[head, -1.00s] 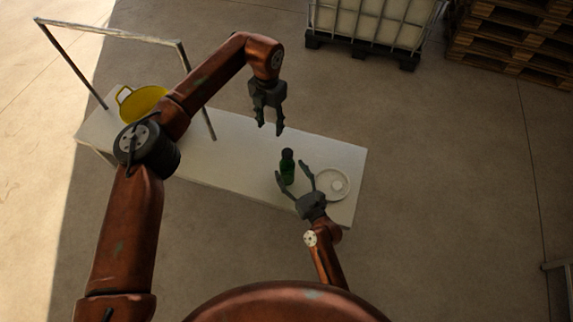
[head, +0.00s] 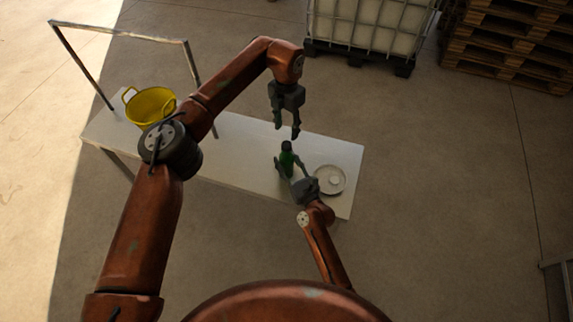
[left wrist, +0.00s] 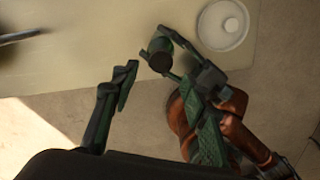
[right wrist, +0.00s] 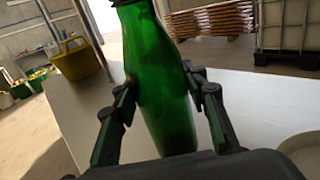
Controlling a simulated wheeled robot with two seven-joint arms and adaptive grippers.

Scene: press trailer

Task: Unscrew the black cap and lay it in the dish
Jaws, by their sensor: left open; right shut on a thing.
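The green bottle (head: 286,163) stands upright on the white table, its dark cap (head: 286,146) at the top. In the right wrist view the bottle (right wrist: 160,80) fills the middle, its top cut off by the frame edge. My right gripper (head: 291,170) is shut on the bottle's body, one finger on each side. My left gripper (head: 286,132) is open and empty, pointing down above the bottle. In the left wrist view the dark cap (left wrist: 160,60) shows from above, beyond the fingertips. The pale round dish (head: 329,191) lies right of the bottle, with a small white round thing in it.
A yellow basket (head: 150,106) stands at the table's left end, near a metal frame (head: 118,32). The table (head: 235,165) is clear between basket and bottle. A caged white tank (head: 370,25) and stacked pallets (head: 510,45) stand on the floor behind.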

